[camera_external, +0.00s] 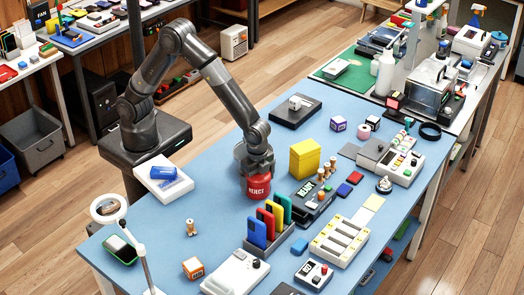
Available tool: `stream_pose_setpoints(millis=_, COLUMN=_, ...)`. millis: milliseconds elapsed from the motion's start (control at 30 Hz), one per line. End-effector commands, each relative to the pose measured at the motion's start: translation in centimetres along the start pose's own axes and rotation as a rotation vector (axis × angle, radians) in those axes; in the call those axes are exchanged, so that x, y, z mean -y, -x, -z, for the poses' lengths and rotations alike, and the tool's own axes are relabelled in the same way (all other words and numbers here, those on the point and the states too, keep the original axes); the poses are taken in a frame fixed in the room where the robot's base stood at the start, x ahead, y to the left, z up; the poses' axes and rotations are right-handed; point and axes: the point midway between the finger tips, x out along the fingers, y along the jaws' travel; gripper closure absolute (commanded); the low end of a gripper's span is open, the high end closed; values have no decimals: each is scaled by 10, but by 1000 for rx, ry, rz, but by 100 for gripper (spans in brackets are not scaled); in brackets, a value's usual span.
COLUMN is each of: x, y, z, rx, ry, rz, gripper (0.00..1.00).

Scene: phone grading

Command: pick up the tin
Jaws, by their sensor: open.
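The tin (258,187) is a small round red can with white lettering, standing upright on the blue table (190,215) near its middle. My gripper (258,174) is directly above the tin, pointing down, and its lower end overlaps the top of the tin in this view. The gripper is open. The tin's top and the fingertips are largely hidden, so I cannot tell whether the fingers touch it.
A rack of coloured phones (272,222) stands close in front of the tin. A yellow box (304,158) and a dark device (307,197) are to its right. A white tray with a blue item (164,182) lies to the left.

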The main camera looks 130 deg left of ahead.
Motion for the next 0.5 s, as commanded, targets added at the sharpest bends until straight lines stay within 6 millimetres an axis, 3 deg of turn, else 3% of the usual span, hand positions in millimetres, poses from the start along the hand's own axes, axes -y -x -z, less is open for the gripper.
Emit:
stream_pose_setpoints(millis=67, x=0, y=0, z=0, rx=0, ry=0, rz=0, gripper=0)
stream_pose_setpoints(millis=500, x=0, y=0, z=0, rx=0, ry=0, rz=0, gripper=36)
